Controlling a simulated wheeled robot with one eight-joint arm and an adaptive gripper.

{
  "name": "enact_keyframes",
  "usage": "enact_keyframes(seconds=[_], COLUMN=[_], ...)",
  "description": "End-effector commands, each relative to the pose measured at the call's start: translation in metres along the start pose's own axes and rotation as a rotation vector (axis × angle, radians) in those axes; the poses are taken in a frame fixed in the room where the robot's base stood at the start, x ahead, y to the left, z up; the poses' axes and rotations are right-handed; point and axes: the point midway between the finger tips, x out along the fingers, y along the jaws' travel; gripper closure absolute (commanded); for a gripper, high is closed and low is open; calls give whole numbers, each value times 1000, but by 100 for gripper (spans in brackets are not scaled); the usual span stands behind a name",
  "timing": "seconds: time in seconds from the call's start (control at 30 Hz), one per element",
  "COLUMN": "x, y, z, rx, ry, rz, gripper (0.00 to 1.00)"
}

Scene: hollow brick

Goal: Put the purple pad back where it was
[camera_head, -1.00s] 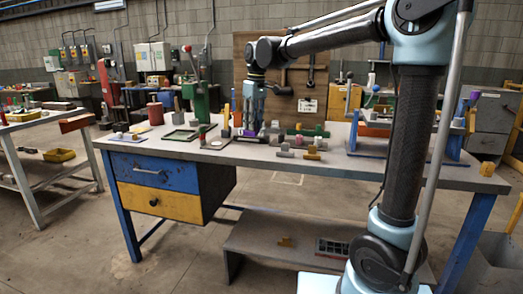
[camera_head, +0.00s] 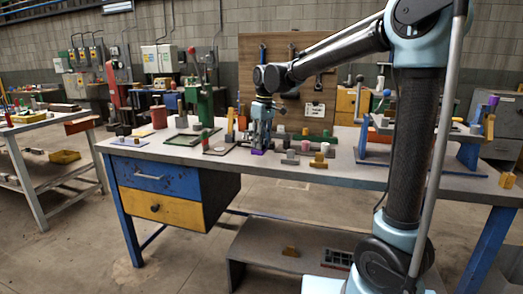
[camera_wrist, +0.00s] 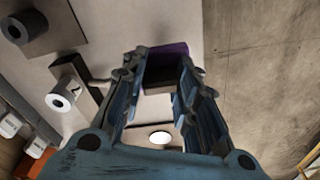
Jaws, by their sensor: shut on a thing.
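The purple pad (camera_head: 257,152) shows as a small purple patch under my gripper (camera_head: 260,140), close to the front edge of the workbench (camera_head: 330,178). In the wrist view the pad (camera_wrist: 176,49) sits between the fingertips of my gripper (camera_wrist: 158,76), which are shut on it. Its near face is dark and its far edge is purple. The fingers hide part of its sides. I cannot tell whether the pad touches the bench top or hangs just above it.
Several small grey, pink and yellow blocks (camera_head: 318,161) stand right of my gripper. A green press (camera_head: 205,100) and flat dark plates (camera_head: 220,148) are to the left. In the wrist view, the bench edge (camera_wrist: 202,40) runs close beside the pad, with floor beyond.

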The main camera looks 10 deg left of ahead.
Motion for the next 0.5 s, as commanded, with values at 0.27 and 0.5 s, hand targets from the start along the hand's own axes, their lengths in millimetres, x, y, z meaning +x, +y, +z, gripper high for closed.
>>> enact_keyframes(seconds=[0.27,0.5], x=[31,31], y=[0,0], z=[3,2], rx=[-1,-2], ry=[0,0], rz=[0,0], gripper=[100,58])
